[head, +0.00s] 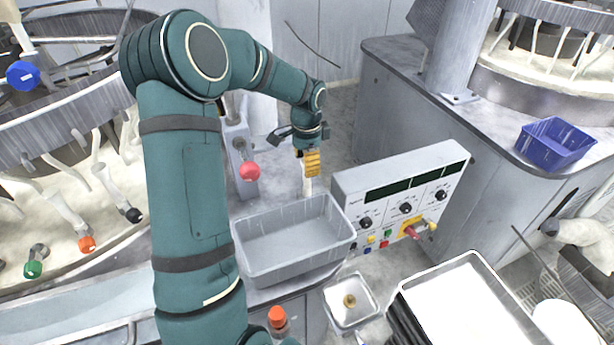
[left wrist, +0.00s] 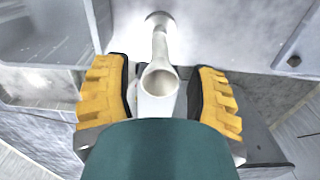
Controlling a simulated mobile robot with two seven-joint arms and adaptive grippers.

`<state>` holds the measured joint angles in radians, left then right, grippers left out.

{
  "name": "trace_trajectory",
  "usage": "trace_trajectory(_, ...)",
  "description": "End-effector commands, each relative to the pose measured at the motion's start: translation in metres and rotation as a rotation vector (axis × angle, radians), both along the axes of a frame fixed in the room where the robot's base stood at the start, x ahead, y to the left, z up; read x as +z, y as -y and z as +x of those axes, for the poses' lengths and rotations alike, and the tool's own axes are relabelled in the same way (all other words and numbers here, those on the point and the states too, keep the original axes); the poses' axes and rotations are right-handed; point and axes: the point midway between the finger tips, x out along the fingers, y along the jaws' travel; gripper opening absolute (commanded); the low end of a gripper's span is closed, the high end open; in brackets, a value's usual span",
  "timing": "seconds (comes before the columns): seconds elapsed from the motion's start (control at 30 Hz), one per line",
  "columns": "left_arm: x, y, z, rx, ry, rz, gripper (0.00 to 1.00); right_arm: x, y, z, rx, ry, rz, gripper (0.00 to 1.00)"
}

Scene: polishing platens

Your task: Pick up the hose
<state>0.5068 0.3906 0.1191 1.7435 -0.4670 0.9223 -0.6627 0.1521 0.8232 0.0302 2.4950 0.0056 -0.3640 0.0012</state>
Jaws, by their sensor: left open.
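A white hose (left wrist: 160,82) with an open round end stands between the fingers of my left gripper (left wrist: 160,97) in the left wrist view. Its far end meets a pale surface at the top. The yellow ridged fingers are open, one on each side, with gaps between them and the hose. In the head view my left gripper (head: 309,163) points down behind the grey bin, and a short piece of the white hose (head: 307,187) shows just below its fingers. The rest of the hose is hidden there. I cannot see my right gripper.
A grey bin (head: 262,278) stands in front of the gripper, with a control panel (head: 362,195) to its right. A red-knobbed lever (head: 249,171) is left of the gripper. A blue bin (head: 553,143) sits on the right counter. A white-lined tray (head: 470,305) is at the lower right.

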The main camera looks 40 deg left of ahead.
Motion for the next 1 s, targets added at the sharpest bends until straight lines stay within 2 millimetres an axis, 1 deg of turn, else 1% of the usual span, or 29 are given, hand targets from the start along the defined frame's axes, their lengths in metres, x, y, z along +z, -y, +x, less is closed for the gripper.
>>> trace_trajectory(0.03,-0.009,0.001,-0.001,0.000,-0.004,-0.002,0.57,0.001,0.000,0.000,0.000,0.000,0.000,0.42)
trace_trajectory(0.1,-0.020,0.002,0.000,0.000,-0.004,-0.003,0.57,0.001,0.000,0.000,0.000,0.000,0.000,0.42)
trace_trajectory(0.23,-0.034,0.001,0.000,0.000,-0.002,-0.001,0.57,0.001,0.000,0.000,0.000,0.000,0.000,0.42)
trace_trajectory(0.33,-0.038,0.001,0.000,0.001,-0.001,-0.001,0.57,0.001,0.000,0.000,0.000,0.000,0.000,0.42)
trace_trajectory(0.57,-0.038,0.001,0.000,0.001,-0.001,-0.001,0.56,0.001,0.000,0.000,0.000,0.000,0.000,0.42)
trace_trajectory(0.6,-0.038,0.001,0.000,0.001,-0.001,-0.001,0.42,0.001,0.000,0.000,0.000,0.000,0.000,0.42)
trace_trajectory(0.67,-0.038,0.001,0.000,0.001,-0.001,-0.001,0.21,0.001,0.000,0.000,0.000,0.000,0.000,0.42)
trace_trajectory(0.7,-0.038,0.001,0.000,0.001,-0.001,-0.001,0.07,0.001,0.000,0.000,0.000,0.000,0.000,0.42)
trace_trajectory(0.73,-0.038,0.001,0.000,0.001,-0.001,-0.001,0.00,0.001,0.000,0.000,0.000,0.000,0.000,0.42)
trace_trajectory(1.0,-0.038,0.001,0.000,0.001,0.000,0.000,0.00,0.001,0.000,0.000,0.000,0.000,0.000,0.42)
